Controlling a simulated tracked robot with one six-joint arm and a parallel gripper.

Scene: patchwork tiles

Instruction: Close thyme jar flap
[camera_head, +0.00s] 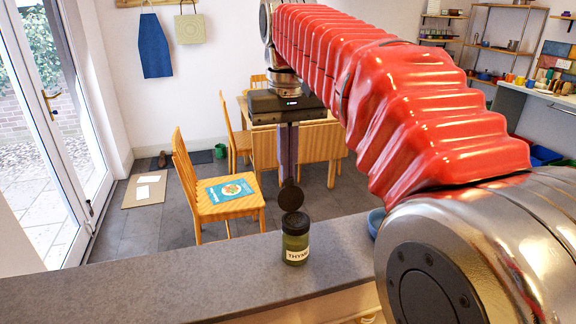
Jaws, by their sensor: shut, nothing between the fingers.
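The thyme jar (295,246) stands upright on the grey counter (190,284). It is a green-filled jar with a dark top and a pale label reading "THYME". Its dark round flap (290,196) stands raised above the top, so the jar is open. My gripper (289,180) points down from above, shut and empty, with its fingers just above or behind the flap. I cannot tell whether the fingertips touch the flap, and the tips are partly hidden by it.
A blue bowl (376,222) sits on the counter right of the jar, partly hidden by my arm. The counter left of the jar is clear. Beyond it stand a wooden chair (229,207) with a blue book and a wooden table (322,140).

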